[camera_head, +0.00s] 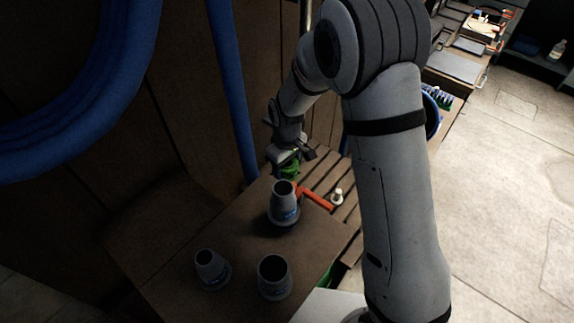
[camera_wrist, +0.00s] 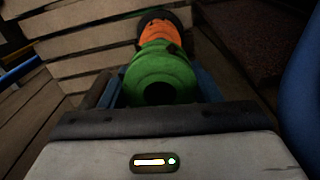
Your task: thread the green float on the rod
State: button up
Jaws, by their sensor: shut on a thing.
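My gripper (camera_head: 290,160) is shut on the green float (camera_head: 290,171) and holds it above the wooden slats, beyond the grey cone-shaped parts. In the wrist view the green float (camera_wrist: 165,68) sits between my fingers, with the dark opening of its bore facing the camera. An orange piece (camera_wrist: 158,35) with a dark far end shows just beyond it; I cannot tell whether they touch. In the head view an orange-red bar-like piece (camera_head: 316,198) lies near a small white knob (camera_head: 337,196). I cannot make out the rod clearly in either view.
Three grey hollow cones stand on the brown tabletop: one near the gripper (camera_head: 284,208), one at left (camera_head: 210,269), one in front (camera_head: 274,278). A blue upright pipe (camera_head: 232,90) stands left of my arm. Thick blue hose (camera_head: 110,110) hangs at upper left.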

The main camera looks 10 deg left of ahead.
jog(key=shift+f+b, duration=0.7)
jog(key=shift+f, duration=0.3)
jog(key=shift+f, duration=0.1)
jog(key=shift+f+b, duration=1.1)
jog(key=shift+f, duration=0.25)
jog(key=shift+f, duration=0.2)
jog(key=shift+f+b, duration=0.7)
jog(key=shift+b, duration=0.05)
jog(key=o, duration=1.1)
jog(key=shift+c, duration=0.2)
jog(key=shift+o, duration=0.6)
